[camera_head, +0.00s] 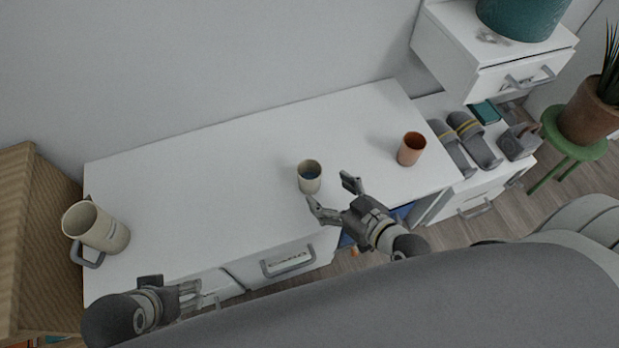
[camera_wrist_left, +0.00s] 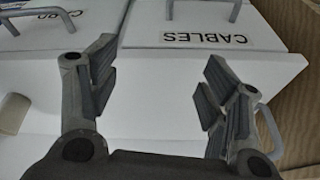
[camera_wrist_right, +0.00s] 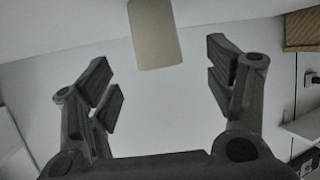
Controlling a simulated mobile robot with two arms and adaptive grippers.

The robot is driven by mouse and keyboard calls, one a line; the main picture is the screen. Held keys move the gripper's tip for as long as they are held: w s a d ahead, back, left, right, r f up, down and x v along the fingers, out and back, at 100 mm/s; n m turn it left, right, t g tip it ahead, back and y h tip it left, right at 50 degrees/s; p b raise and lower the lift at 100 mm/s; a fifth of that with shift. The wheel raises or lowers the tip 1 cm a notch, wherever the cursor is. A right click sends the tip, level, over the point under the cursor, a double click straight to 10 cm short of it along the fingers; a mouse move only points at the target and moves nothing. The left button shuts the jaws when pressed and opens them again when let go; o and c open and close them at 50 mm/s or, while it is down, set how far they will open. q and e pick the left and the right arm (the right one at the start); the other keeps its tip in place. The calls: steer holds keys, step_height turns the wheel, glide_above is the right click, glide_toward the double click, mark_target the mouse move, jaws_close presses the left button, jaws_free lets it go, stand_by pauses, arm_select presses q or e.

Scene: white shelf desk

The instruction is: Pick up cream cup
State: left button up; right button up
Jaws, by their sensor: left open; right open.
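The small cream cup (camera_head: 310,181) stands upright on the white desk (camera_head: 215,190), near its middle. My right gripper (camera_head: 330,194) is open and empty, just right of and in front of the cup. The right wrist view shows the cup (camera_wrist_right: 155,35) at the top, beyond the open fingers (camera_wrist_right: 160,75) and between their lines. It looks apart from both fingers. My left gripper (camera_head: 198,294) is open and empty at the desk's front left, by the drawers. The left wrist view shows its spread fingers (camera_wrist_left: 160,80) with nothing between them.
A larger cream mug (camera_head: 103,230) with a grey handle stands at the desk's left end. An orange-brown cup (camera_head: 411,149) stands at the right. A drawer labelled CABLES (camera_wrist_left: 207,38) is near my left gripper. Open desk surface lies behind the cream cup.

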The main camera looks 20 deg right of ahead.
mark_target(317, 180)
steer(key=x, duration=0.3)
steer(key=shift+w+a, duration=0.1)
steer(key=shift+w, duration=0.1)
steer(key=shift+w+a+f+b, duration=0.1)
steer(key=shift+w+f+b, duration=0.1)
steer(key=shift+w+b, duration=0.3)
steer(key=x, duration=0.2)
steer(key=b+x, duration=0.1)
steer(key=x, duration=0.1)
steer(key=shift+w+r, duration=0.1)
steer(key=shift+r, duration=0.15)
steer(key=shift+w, duration=0.25)
steer(key=c, duration=1.1)
arm_select(q)
steer(key=w+d+r+t, duration=0.1)
steer(key=w+d+t, duration=0.1)
steer(key=w, duration=0.4)
steer(key=shift+w+d+t+h, duration=0.15)
steer(key=shift+w+t+h, duration=0.25)
steer(key=shift+t, duration=0.4)
arm_select(e)
steer(key=shift+c, duration=0.9)
arm_select(q)
steer(key=shift+s, duration=0.1)
